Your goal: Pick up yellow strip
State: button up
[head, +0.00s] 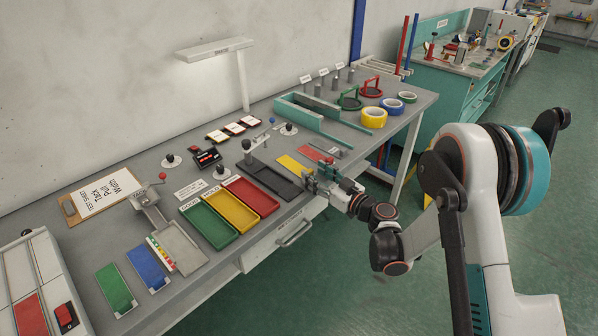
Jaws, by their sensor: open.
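A flat yellow strip (292,164) lies on the grey workbench (350,160), between a dark flat plate (268,178) and a red strip (311,153). My gripper (314,181) is open, low over the bench's front edge, just to the right of and nearer than the yellow strip. The jaws look empty. The gripper is small in this view, so its exact height above the bench and its gap to the strip cannot be told.
Green (208,225), yellow (233,207) and red (252,196) trays stand left of the strip. A green rail frame (325,122) stands behind it. Tape rolls, a yellow (373,118) and a blue-and-white one (393,106), are at the right end. Several knobs stand behind.

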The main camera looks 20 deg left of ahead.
aim_at(311, 172)
jog(key=x, duration=0.1)
jog(key=b+x, duration=0.1)
jog(key=x, duration=0.2)
jog(key=shift+f, duration=0.35)
jog(key=shift+c, duration=0.6)
jog(key=c, duration=0.7)
jog(key=shift+r, duration=0.15)
